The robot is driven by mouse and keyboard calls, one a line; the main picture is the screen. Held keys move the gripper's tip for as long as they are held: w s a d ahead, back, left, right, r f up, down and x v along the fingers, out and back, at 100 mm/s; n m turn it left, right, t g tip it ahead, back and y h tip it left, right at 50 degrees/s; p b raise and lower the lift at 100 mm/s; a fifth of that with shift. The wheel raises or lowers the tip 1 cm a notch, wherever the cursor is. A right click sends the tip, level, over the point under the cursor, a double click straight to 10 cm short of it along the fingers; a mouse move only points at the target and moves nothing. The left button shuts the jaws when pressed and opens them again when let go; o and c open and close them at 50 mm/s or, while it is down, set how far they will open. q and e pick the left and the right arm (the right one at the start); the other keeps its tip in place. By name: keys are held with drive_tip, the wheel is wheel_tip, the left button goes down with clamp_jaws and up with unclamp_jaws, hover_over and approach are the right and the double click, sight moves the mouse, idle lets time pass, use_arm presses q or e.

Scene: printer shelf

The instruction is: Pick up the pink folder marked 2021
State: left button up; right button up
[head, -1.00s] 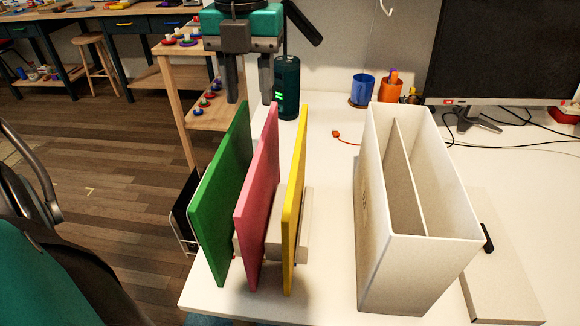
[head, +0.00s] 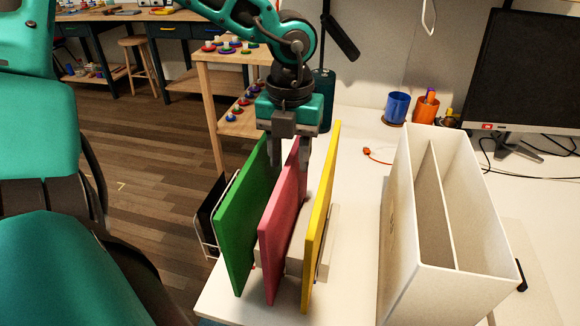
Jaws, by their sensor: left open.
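A pink folder (head: 281,232) stands upright on the white desk between a green folder (head: 240,222) and a yellow folder (head: 318,225). I cannot read a year on any of them. My left gripper (head: 289,155) points down at the far upper end of the pink folder and is open. One finger shows on the pink folder's left, near the green folder, and the other on its right, near the yellow folder. I cannot tell whether either finger touches a folder. My right gripper is not in view.
A white two-compartment file box (head: 400,245) stands right of the folders, with clear white desk (head: 350,260) between. A dark green cylinder (head: 324,95), blue cup (head: 397,106), orange cup (head: 425,108) and monitor (head: 525,70) stand behind. A wire rack (head: 207,220) hangs by the desk's left edge.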

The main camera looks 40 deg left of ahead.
use_arm(q)
drive_tip(key=shift+f, duration=0.9)
clamp_jaws()
drive_tip(key=shift+r, duration=0.1)
idle(0.6)
